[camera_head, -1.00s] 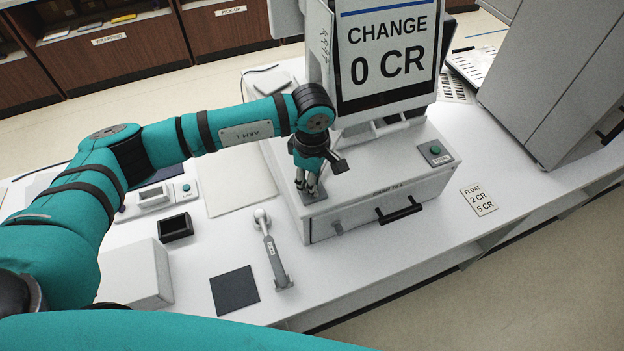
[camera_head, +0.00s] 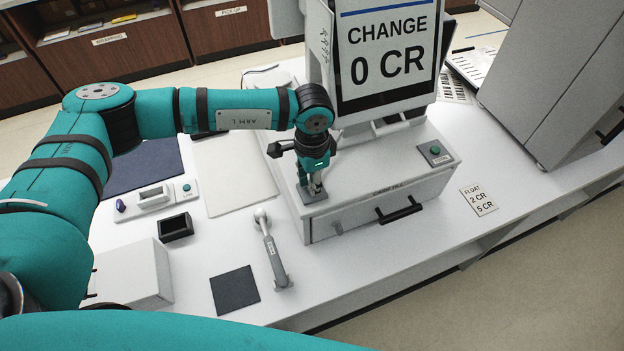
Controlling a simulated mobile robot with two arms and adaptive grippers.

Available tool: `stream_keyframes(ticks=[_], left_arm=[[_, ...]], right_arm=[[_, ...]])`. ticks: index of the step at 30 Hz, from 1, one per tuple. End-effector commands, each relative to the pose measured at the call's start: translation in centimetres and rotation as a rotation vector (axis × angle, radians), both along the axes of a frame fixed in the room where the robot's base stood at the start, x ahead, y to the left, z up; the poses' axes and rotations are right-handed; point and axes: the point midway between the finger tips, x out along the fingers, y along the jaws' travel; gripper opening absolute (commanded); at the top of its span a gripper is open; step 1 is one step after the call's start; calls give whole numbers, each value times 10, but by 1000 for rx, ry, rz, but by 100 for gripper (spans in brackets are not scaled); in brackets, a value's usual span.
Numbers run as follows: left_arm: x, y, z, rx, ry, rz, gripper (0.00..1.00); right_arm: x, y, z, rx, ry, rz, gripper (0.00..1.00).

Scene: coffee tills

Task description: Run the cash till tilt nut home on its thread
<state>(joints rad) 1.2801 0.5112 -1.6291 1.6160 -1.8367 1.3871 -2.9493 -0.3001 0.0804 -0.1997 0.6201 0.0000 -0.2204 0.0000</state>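The cash till (camera_head: 372,210) is a white box with a dark drawer handle, standing on the counter under the change screen. My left gripper (camera_head: 313,188) points down at a small grey plate (camera_head: 318,197) on the till's front left top corner. The tilt nut is too small and too covered by the fingers to make out. The fingertips are close together over the plate, but I cannot tell whether they are shut on the nut. My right gripper is not in view.
The change screen (camera_head: 385,50) rises just behind the gripper. A wrench-like tool (camera_head: 270,250), a small black tray (camera_head: 175,227), a dark mat (camera_head: 235,290) and a white box (camera_head: 128,274) lie left of the till. A float card (camera_head: 478,199) lies to its right.

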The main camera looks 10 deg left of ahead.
Motion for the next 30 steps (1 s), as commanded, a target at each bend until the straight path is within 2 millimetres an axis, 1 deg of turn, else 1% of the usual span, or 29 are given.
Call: stream_keyframes(ticks=[1,2,3,11,19,27,29,30], left_arm=[[0,0,0,1,1,2,28],[0,0,0,0,0,2,32],[0,0,0,0,0,2,33],[0,0,0,-1,-1,2,33],[-1,-2,-1,-1,-2,2,33],[-1,-2,1,-2,-1,7,33],[-1,-2,0,-2,-1,85,33],[-2,-2,0,-3,0,182,33]], right_arm=[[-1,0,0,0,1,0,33],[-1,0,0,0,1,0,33],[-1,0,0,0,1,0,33],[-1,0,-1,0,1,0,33],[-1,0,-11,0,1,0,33],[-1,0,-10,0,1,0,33],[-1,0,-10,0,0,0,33],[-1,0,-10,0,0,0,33]])
